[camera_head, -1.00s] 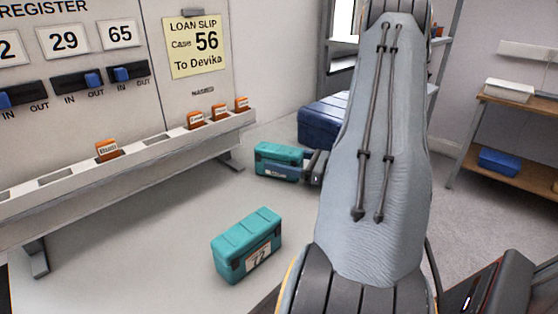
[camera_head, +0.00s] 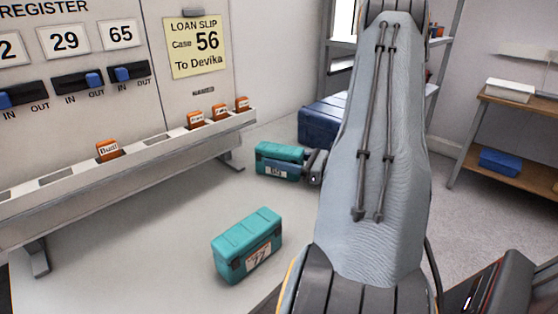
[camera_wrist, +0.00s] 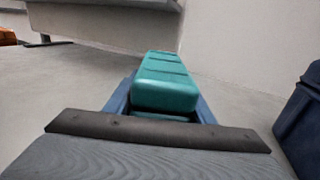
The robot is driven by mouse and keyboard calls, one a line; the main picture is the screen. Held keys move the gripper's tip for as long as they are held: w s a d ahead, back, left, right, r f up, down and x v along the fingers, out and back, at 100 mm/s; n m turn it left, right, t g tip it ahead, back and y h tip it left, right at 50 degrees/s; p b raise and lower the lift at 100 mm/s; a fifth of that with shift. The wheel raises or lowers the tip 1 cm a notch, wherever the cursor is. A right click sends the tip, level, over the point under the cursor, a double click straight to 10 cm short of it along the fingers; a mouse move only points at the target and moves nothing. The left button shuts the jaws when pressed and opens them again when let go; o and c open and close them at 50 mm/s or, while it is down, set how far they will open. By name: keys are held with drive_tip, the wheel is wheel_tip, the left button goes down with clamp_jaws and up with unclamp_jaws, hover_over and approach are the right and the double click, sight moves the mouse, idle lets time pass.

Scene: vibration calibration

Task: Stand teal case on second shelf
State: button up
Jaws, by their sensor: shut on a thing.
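A teal case (camera_head: 279,152) with a small white label, too small to read surely, is at the back of the grey table. My gripper (camera_head: 314,167) reaches it from the right and is shut on it. In the wrist view the same teal case (camera_wrist: 166,82) sits between my two blue fingers, one along each side. I cannot tell whether it touches the tabletop. A second teal case (camera_head: 247,245), labelled 77, stands apart near the table's front. My arm hides part of the shelving behind it.
A dark blue box (camera_head: 319,123) is just behind my gripper. A long rack (camera_head: 150,151) with orange tags stands along the table's back. A wooden shelf unit (camera_head: 512,168) at right holds a white box (camera_head: 510,91) and a blue bin (camera_head: 500,160). A metal shelf (camera_head: 341,44) is partly hidden.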

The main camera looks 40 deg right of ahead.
sight(281, 147)
drive_tip(key=shift+r, duration=0.55)
drive_tip(key=shift+s+d+r+b, duration=0.1)
drive_tip(key=shift+r+b, duration=0.05)
drive_tip(key=shift+r, duration=0.45)
drive_tip(key=shift+s+d+r+b, duration=0.1)
drive_tip(key=shift+r+b, duration=0.05)
drive_tip(key=shift+r, duration=0.45)
drive_tip(key=b+v, duration=0.2)
drive_tip(key=v, duration=1.4)
drive_tip(key=shift+s, duration=0.2)
drive_tip(key=shift+s+d, duration=0.25)
drive_tip(key=shift+s, duration=0.25)
